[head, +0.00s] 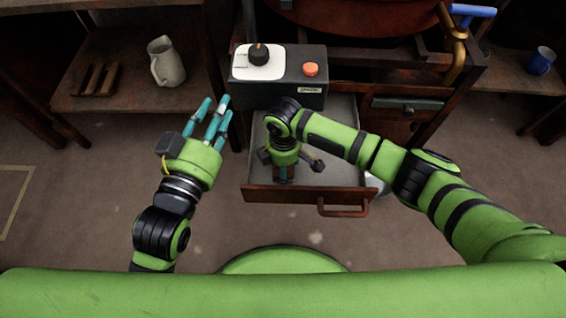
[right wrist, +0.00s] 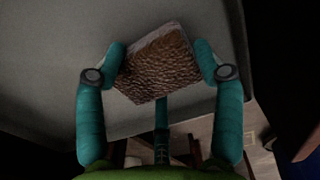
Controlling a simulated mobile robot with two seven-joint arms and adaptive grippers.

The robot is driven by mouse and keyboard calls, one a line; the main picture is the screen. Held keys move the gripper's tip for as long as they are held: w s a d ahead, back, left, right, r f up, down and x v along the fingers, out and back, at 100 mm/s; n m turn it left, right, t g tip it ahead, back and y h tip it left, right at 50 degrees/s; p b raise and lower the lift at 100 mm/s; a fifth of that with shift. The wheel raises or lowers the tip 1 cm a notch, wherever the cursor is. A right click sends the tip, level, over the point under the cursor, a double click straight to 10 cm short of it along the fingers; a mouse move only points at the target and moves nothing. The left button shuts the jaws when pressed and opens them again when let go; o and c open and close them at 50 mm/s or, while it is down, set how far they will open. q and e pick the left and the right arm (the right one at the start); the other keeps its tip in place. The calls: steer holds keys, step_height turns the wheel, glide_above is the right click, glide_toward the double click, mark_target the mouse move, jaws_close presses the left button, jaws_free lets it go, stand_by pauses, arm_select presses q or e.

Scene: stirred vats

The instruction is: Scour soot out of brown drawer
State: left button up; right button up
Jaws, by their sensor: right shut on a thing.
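The brown drawer (head: 262,194) is pulled open below a dark control box in the head view, with a pale grey inside and a bar handle on its front. My right gripper (head: 284,172) is inside the drawer outline, near its front. In the right wrist view my right gripper (right wrist: 160,75) is shut on a brown, rough-faced block (right wrist: 160,68), tilted between the teal fingers over the grey surface. I cannot tell whether the block touches the drawer floor. My left gripper (head: 210,118) is open and empty, left of the drawer. I cannot make out soot; my right arm hides part of the drawer.
The control box (head: 291,92) with a black knob and an orange button stands behind the drawer. A pale jug (head: 165,62) and a dark rack (head: 97,80) are on the left shelf. A blue mug (head: 541,60) is at right. Floor left of the drawer is clear.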

steer(key=shift+r, duration=0.8)
steer(key=shift+r+p, duration=0.25)
steer(key=shift+p, duration=0.25)
steer(key=shift+r+p, duration=0.25)
steer(key=shift+p, duration=0.05)
steer(key=shift+r+p, duration=0.35)
steer(key=shift+p, duration=0.1)
steer(key=shift+r+p, duration=0.55)
steer(key=shift+p, duration=0.2)
steer(key=shift+r+p, duration=0.3)
steer(key=shift+p, duration=0.05)
steer(key=shift+r+p, duration=0.4)
steer(key=shift+p, duration=0.1)
steer(key=shift+r+p, duration=0.5)
steer(key=shift+p, duration=0.15)
arm_select(q)
steer(key=s+a+f+g+y, duration=0.1)
steer(key=s+a+f+g, duration=0.2)
steer(key=f, duration=0.6)
steer(key=s+a+f+n+g+y+p, duration=0.1)
steer(key=s+a+f+g+y, duration=0.1)
steer(key=s+f+g, duration=0.4)
steer(key=s+a+f+n+g+y, duration=0.1)
steer(key=s+a+f+g, duration=0.3)
steer(key=f, duration=1)
steer(key=shift+s+g+y+p, duration=0.3)
steer(key=shift+s+g+y, duration=0.1)
steer(key=shift+s+g, duration=0.4)
arm_select(e)
steer(key=shift+r, duration=0.65)
